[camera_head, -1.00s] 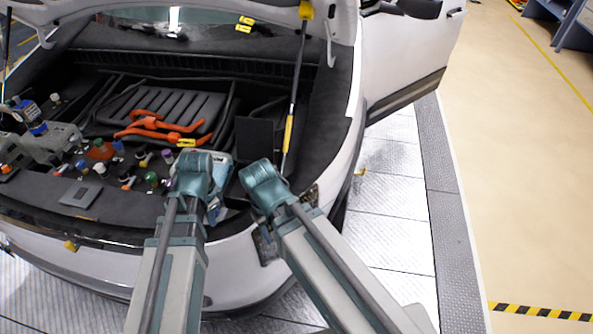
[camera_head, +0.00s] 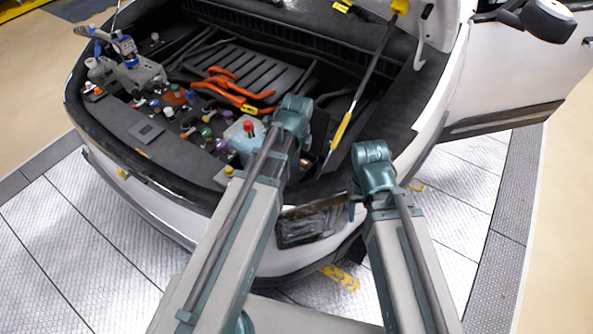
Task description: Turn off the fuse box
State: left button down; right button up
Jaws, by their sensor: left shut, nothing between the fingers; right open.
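I cannot tell for certain which part is the fuse box. A small flat grey panel (camera_head: 145,131) lies on the dark ledge at the front left of the open car bay. My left gripper (camera_head: 293,117) is shut and empty at the teal arm end, over the bay's front right edge beside the light blue reservoir. My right gripper (camera_head: 372,167) is open and empty at the other teal arm end, beside the car's right corner and apart from the panel. The fingertips of both are hard to make out. The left arm hides part of the bay behind it.
A light blue reservoir (camera_head: 243,134) with a red cap stands left of my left arm. Orange cables (camera_head: 235,90), several coloured caps and a grey block (camera_head: 136,76) fill the bay. A strut (camera_head: 362,82) rises at the right, near an open car door (camera_head: 510,75).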

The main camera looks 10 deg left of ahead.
pick_arm(q)
jog(key=shift+w+a+f+b, duration=0.1)
jog(key=shift+w+f+b, duration=0.1)
jog(key=shift+f+b, duration=1.45)
jog(key=shift+w+a+f+b, duration=0.1)
jog(key=shift+w+f+b, duration=0.15)
jog(key=shift+f+b, duration=1.45)
jog(key=shift+w+a+f+b, duration=0.1)
jog(key=shift+w+f+b, duration=0.1)
jog(key=shift+f+b, duration=1.45)
jog(key=shift+w+a+r+g+h+p, duration=0.1)
jog(key=shift+a+r+g+h+p, duration=0.15)
jog(key=shift+h, duration=0.4)
jog(key=shift+w+a+r+g+h+p, duration=0.1)
jog(key=shift+a+r+g+h+p, duration=0.15)
jog(key=shift+h, duration=0.4)
jog(key=shift+a, duration=0.15)
jog(key=shift+w+a+r, duration=0.2)
jog(key=shift+w+a, duration=0.05)
jog(key=shift+a, duration=0.5)
jog(key=shift+r+p, duration=0.2)
jog(key=shift+p, duration=0.15)
jog(key=shift+r+p, duration=0.65)
